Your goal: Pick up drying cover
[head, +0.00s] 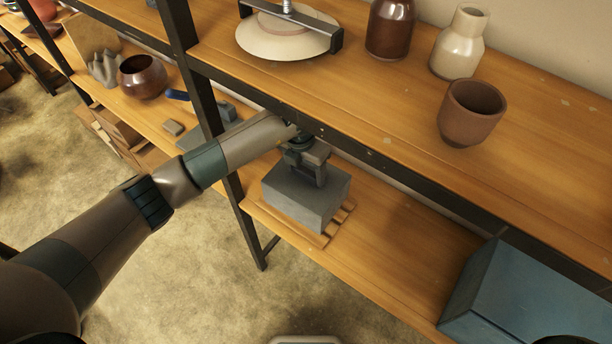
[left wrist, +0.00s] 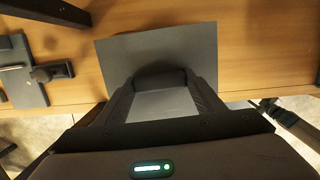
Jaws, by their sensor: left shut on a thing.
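The drying cover (head: 310,203) is a grey box shape on the lower shelf, over a slatted wooden rack (head: 337,226). I cannot tell whether it touches the slats or is slightly raised. My left gripper (head: 307,174) reaches in under the upper shelf and is shut at the top of the cover. In the left wrist view, the fingers close on a dark grip on the cover's grey top (left wrist: 195,50). The gripper hides part of that top.
The upper shelf (head: 400,130) overhangs close above my left gripper, with a reddish cup (head: 470,112) on it. A dark shelf post (head: 198,100) stands left of the cover. A blue box (head: 500,290) is at lower right. Bare lower shelf (head: 400,250) lies between.

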